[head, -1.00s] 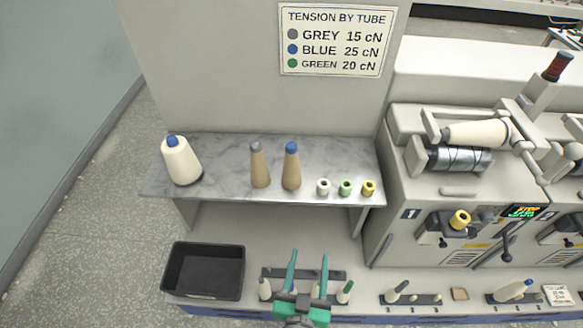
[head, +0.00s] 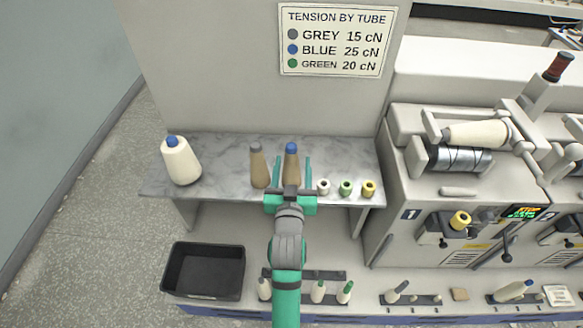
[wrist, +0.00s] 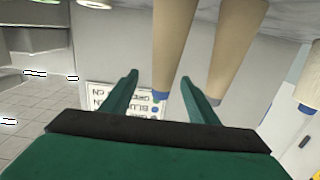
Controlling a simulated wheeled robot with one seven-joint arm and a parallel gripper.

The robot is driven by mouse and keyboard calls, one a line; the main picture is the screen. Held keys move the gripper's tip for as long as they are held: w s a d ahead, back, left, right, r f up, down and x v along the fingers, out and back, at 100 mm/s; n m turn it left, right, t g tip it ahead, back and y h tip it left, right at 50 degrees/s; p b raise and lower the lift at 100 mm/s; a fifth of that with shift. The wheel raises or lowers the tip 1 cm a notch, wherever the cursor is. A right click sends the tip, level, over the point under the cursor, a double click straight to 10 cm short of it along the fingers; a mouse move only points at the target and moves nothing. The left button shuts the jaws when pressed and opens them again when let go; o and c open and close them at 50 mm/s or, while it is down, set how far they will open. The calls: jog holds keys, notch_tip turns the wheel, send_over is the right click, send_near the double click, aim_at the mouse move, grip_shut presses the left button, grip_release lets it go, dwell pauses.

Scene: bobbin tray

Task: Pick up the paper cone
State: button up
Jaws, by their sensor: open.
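Two brown paper cones stand upright on the marble shelf: one with a grey tip (head: 257,168) and, to its right, one with a blue tip (head: 291,160). My gripper (head: 292,163) is open at the shelf's front, its fingers on either side of the blue-tipped cone in the head view. In the wrist view, which is upside down, the blue-tipped cone (wrist: 172,45) appears between the open fingers (wrist: 160,80). The grey-tipped cone (wrist: 236,45) is beyond the right finger there. I cannot tell whether the fingers touch the blue-tipped cone. The gripper partly hides its lower part.
A cream yarn cone (head: 181,162) stands at the left of the shelf (head: 225,150). Small white (head: 323,187), green (head: 346,188) and yellow (head: 368,188) bobbins stand close right of my gripper. A black bin (head: 204,270) is below left. The winding machine (head: 430,180) is at right.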

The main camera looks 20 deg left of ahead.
aim_at(292, 146)
jog(key=x, duration=0.8)
jog(key=shift+a, duration=0.3)
jog(key=shift+f, duration=0.1)
grip_shut()
